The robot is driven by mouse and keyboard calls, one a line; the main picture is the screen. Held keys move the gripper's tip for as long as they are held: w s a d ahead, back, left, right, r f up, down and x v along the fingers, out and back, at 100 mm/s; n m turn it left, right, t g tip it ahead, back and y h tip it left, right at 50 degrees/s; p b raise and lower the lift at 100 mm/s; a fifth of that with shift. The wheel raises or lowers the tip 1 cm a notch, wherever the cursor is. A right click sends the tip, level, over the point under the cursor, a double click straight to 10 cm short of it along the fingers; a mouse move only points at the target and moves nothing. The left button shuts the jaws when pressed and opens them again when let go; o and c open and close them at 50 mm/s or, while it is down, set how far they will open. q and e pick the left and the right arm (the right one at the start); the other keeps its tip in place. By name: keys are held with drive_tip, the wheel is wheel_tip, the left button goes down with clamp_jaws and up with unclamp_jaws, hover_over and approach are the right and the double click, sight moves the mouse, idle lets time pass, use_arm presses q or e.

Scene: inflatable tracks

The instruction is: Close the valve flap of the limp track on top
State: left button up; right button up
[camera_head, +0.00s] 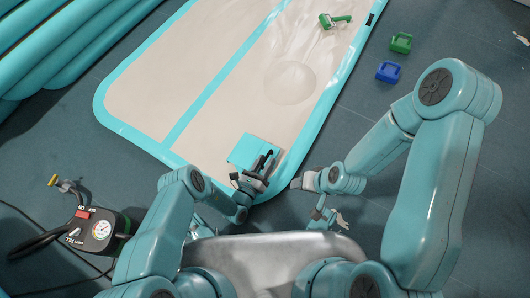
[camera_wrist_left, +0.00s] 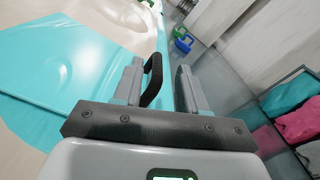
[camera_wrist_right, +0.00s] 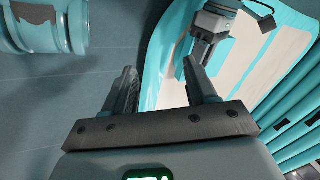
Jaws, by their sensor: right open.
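The track on top (camera_head: 215,75) is beige with teal edges, with a shallow round dent in its surface. A square teal patch (camera_head: 248,150), apparently the valve flap, lies near its close end; in the left wrist view it is a broad teal sheet (camera_wrist_left: 75,65). A black loop (camera_wrist_left: 152,80) stands up between the fingers of my left gripper (camera_wrist_left: 160,88), closer to the left finger. My left gripper (camera_head: 262,170) is open at the patch's right edge. The valve itself cannot be made out. My right gripper (camera_wrist_right: 160,88) is open and empty, right of the left one.
A green tool (camera_head: 334,20) lies on the track. A green item (camera_head: 401,43) and a blue item (camera_head: 388,72) sit on the floor to the right. A pump with a gauge (camera_head: 100,230) and hose stands at lower left. Teal rolls (camera_head: 60,45) are stacked at upper left.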

use_arm(q)
drive_tip(key=o, duration=0.7)
wheel_tip(320, 180, up, 10)
drive_tip(key=p, duration=0.5)
drive_tip(key=shift+d+f+p, duration=0.15)
drive_tip(key=shift+d+p, duration=0.05)
drive_tip(key=shift+p, duration=0.15)
wheel_tip(320, 180, up, 8)
drive_tip(key=p, duration=0.4)
drive_tip(key=shift+s, duration=0.1)
drive_tip(key=c, duration=0.7)
drive_tip(key=shift+a+r+p, duration=0.1)
drive_tip(key=shift+r+p, duration=0.25)
drive_tip(key=shift+r, duration=0.4)
use_arm(e)
drive_tip(key=s+a+r+g, duration=0.1)
drive_tip(key=s+r, duration=0.4)
drive_tip(key=r, duration=0.5)
drive_tip(key=shift+s+a+r+g, duration=0.15)
drive_tip(key=shift+a+r+g, duration=0.15)
drive_tip(key=shift+a+g, duration=0.15)
